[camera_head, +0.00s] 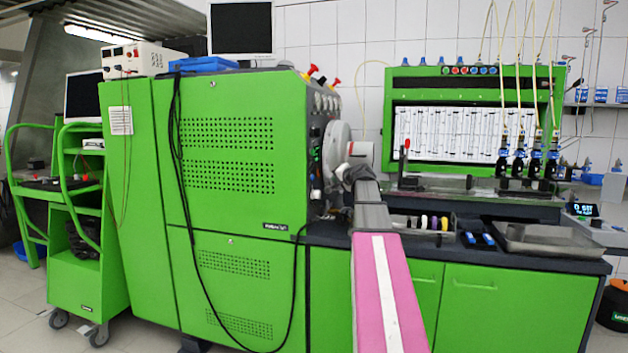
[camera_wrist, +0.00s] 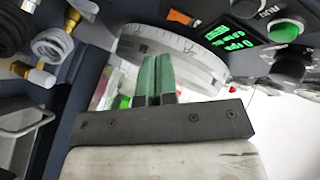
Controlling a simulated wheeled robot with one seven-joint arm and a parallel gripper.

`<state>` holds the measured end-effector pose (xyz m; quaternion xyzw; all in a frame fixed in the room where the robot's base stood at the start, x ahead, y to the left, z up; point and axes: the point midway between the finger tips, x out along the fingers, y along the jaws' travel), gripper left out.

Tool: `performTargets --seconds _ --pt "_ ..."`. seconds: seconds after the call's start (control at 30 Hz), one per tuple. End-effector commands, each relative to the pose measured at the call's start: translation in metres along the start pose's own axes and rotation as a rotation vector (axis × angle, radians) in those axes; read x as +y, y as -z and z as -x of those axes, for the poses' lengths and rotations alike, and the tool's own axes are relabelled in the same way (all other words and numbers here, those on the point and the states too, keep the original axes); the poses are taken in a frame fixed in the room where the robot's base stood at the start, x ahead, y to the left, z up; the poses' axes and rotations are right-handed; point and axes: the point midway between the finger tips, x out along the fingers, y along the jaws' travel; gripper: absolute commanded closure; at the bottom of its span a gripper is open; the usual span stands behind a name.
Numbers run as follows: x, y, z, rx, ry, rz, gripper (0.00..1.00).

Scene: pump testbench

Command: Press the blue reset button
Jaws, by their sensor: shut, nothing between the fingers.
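My gripper (camera_wrist: 156,60) is shut, its two green fingers together with nothing between them. In the wrist view it points at a white graduated dial wheel (camera_wrist: 185,50) on the dark machine panel (camera_wrist: 195,8). A green round button (camera_wrist: 286,30), a black knob (camera_wrist: 288,68), an orange switch (camera_wrist: 183,18) and a green-lit display (camera_wrist: 236,38) are at the upper right. I cannot make out a blue reset button on this panel in either view. In the head view my arm reaches to the machine's right side, beside the white wheel (camera_head: 338,145); the fingertips are not clear.
The large green machine (camera_head: 225,95) stands left of my arm. A dark bench top (camera_head: 575,262) on green cabinets (camera_head: 490,305) lies to the right, with a metal tray (camera_head: 550,240). Hose fittings (camera_wrist: 50,45) stand at the wrist view's upper left. A black cable hangs down the machine's front.

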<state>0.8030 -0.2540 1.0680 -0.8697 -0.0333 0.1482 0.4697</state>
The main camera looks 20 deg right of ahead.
Motion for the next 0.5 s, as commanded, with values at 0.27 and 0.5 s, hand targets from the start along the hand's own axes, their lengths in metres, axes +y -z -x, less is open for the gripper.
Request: performTargets --seconds 0.27,0.5 --pt "-0.017 -0.017 -0.024 0.0 0.0 0.0 1.0" --pt "-0.025 -0.025 -0.035 0.0 0.0 0.001 1.0"
